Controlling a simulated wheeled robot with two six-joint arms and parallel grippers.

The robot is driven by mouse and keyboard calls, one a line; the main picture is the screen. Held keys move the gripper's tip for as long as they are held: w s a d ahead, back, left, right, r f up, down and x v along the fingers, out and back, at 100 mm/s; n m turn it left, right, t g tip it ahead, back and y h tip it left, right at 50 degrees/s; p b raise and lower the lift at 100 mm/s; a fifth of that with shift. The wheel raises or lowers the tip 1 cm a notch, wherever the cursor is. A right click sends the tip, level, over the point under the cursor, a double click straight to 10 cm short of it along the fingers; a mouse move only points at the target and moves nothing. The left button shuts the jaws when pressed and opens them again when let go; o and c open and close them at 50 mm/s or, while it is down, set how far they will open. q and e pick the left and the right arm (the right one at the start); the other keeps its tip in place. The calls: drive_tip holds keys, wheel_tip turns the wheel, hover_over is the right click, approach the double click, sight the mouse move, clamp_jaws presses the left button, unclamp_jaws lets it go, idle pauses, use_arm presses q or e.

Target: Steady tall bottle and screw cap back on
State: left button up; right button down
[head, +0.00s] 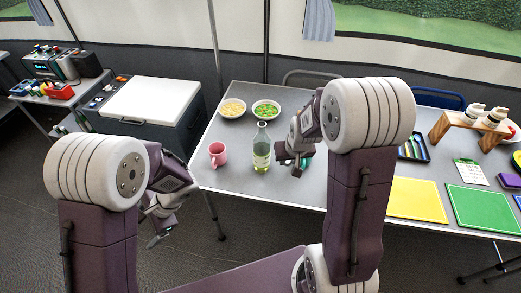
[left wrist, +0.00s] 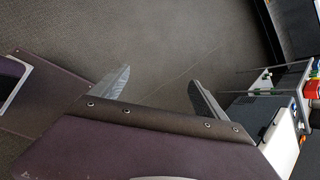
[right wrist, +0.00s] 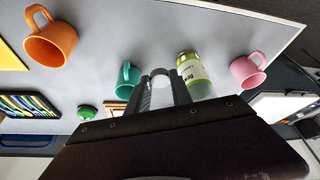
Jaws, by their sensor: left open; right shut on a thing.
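My right gripper (head: 296,163) is to the right of the bottle. In the right wrist view its fingers are shut on a small white round thing, which looks like the cap (right wrist: 160,79), apart from the bottle in the head view. My left gripper (head: 156,228) is off the table's left edge, away from the bottle. In the left wrist view (left wrist: 160,92) it is open and empty above the floor.
A pink mug (head: 217,154) stands left of the bottle. Two food bowls (head: 232,108) (head: 266,109) stand behind it. A teal mug (right wrist: 128,80) and an orange mug (right wrist: 51,42) show on the other side of my right gripper. A white-lidded cooler (head: 150,101) stands left of the table.

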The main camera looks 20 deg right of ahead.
use_arm(q)
drive_tip(key=w+d+m+t+p, duration=0.1)
drive_tip(key=w+d+m+t, duration=1.1)
drive_tip(key=w+d+m, duration=0.4)
drive_tip(key=m+t+h+p, duration=0.1)
drive_tip(key=m+t+h, duration=0.3)
drive_tip(key=m+h, duration=0.7)
approach(262, 147)
drive_tip(key=w+f+n+h, duration=0.2)
drive_tip(key=w+f, duration=0.2)
drive_tip(key=f, duration=0.1)
drive_tip(key=shift+s+d, duration=0.2)
drive_tip(key=shift+d, duration=0.25)
use_arm(e)
drive_tip(key=d+m+h, duration=0.1)
drive_tip(key=d+m, duration=0.2)
drive_tip(key=d, duration=1)
drive_tip(key=shift+w+d+r+g, duration=0.2)
drive_tip(key=shift+d+r+g, duration=0.1)
drive_tip(key=shift+r, duration=0.1)
